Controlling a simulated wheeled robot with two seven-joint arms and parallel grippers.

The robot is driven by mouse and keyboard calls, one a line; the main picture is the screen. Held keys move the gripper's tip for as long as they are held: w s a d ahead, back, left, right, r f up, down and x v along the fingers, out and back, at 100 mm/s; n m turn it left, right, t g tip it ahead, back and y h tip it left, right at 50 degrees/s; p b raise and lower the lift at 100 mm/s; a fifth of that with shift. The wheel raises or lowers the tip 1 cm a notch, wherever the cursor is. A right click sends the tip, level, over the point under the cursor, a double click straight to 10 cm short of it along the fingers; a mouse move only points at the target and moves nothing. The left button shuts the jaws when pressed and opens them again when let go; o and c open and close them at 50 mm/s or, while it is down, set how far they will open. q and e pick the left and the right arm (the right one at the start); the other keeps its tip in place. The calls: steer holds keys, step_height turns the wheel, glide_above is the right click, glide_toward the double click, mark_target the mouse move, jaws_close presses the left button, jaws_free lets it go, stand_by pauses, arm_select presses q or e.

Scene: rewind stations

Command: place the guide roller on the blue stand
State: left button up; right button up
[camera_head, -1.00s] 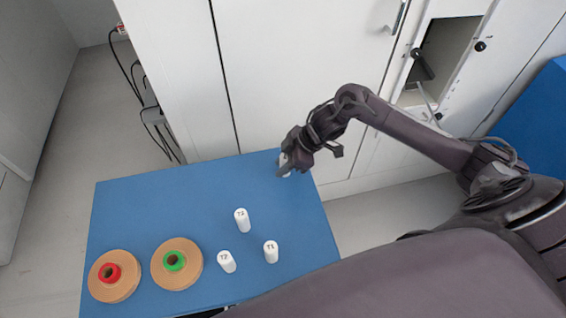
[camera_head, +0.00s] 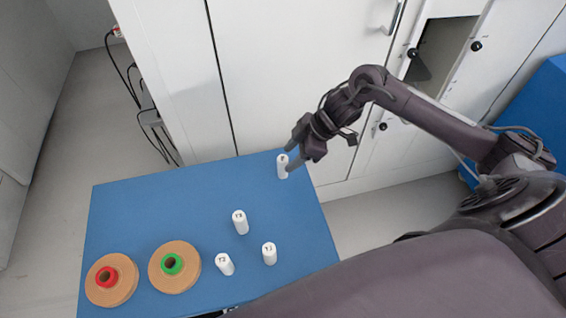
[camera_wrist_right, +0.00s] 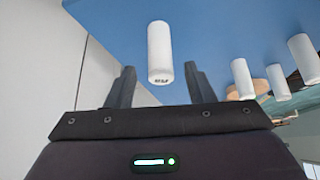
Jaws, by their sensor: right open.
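The guide roller, a white cylinder (camera_head: 282,167), stands upright on the blue stand (camera_head: 165,212) near its far right corner. It also shows in the right wrist view (camera_wrist_right: 160,50), beyond the fingertips and roughly midway between them. My right gripper (camera_head: 293,156) is open and empty, close to the roller on its right side. Its two fingers show apart in the right wrist view (camera_wrist_right: 158,72), with a gap between them and the roller. My left gripper is not in view.
Several more white cylinders (camera_head: 240,222) stand toward the front of the blue top. Two tan reels, one with a red core (camera_head: 106,277) and one with a green core (camera_head: 172,264), lie at front left. White cabinets (camera_head: 290,70) rise behind. The back left of the top is clear.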

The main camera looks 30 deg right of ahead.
steer(key=v, duration=0.6)
steer(key=shift+r, duration=0.2)
steer(key=shift+s, duration=0.1)
